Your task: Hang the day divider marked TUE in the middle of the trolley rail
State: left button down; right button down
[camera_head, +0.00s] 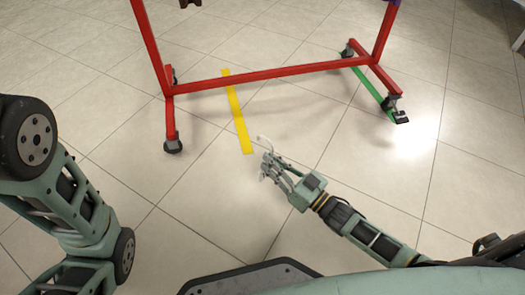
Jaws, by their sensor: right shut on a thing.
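The trolley's red lower frame (265,75) stands on casters ahead of me; its upper part and hanging rail are out of view. My right gripper (268,165) is in front of the trolley's lower bar, near the middle of the picture. It is shut on a thin, pale thing with a curved hook (264,138) showing beyond the fingers. This may be the day divider; no TUE marking can be read. My left arm shows at the left edge, but its gripper is out of view.
A yellow strip (238,115) lies on the tiled floor, running under the trolley's lower bar. A green bar (368,86) with a black end is at the trolley's right foot. The floor (210,195) between me and the trolley is clear.

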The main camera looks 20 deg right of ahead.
jog(key=r+p+v, duration=0.1)
jog(key=v, duration=0.6)
jog(key=shift+s, duration=0.2)
